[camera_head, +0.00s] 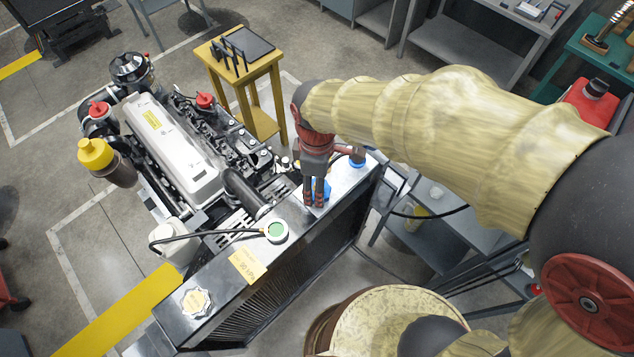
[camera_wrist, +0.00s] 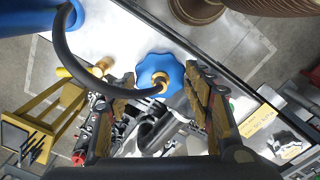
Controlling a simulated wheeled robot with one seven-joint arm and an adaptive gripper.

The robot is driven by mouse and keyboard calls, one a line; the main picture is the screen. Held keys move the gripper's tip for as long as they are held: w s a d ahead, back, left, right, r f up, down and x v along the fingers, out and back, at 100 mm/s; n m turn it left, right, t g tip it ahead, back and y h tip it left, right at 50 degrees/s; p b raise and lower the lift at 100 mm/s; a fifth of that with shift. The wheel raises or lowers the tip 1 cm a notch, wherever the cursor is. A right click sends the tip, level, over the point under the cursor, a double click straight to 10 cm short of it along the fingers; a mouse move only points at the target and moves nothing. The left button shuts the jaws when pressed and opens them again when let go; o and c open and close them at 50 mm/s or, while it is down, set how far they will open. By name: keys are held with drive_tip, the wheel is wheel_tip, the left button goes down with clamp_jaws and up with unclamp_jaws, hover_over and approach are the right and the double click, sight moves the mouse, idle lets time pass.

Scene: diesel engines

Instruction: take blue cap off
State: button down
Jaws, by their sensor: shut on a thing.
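The blue cap (camera_head: 319,188) is at the top of the radiator (camera_head: 335,200), near its right end in the head view. My gripper (camera_head: 315,197) points down at it and is shut on it, covering part of it. In the wrist view the scalloped blue cap (camera_wrist: 150,66) shows between the two fingers of my gripper (camera_wrist: 162,88). A brass-coloured piece shows at the cap's middle, where a black hose (camera_wrist: 75,62) ends. I cannot tell whether the cap is seated or raised.
Another blue part (camera_head: 357,160) is at the radiator's right end. The engine (camera_head: 175,150), with red caps and a yellow-topped filter (camera_head: 97,153), stands left. A green-faced gauge (camera_head: 277,230) and a metal cap (camera_head: 196,302) are along the radiator top. A yellow stand (camera_head: 262,75) is behind.

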drive_tip(key=shift+r+p, duration=1.75)
drive_tip(key=shift+r, duration=1.2)
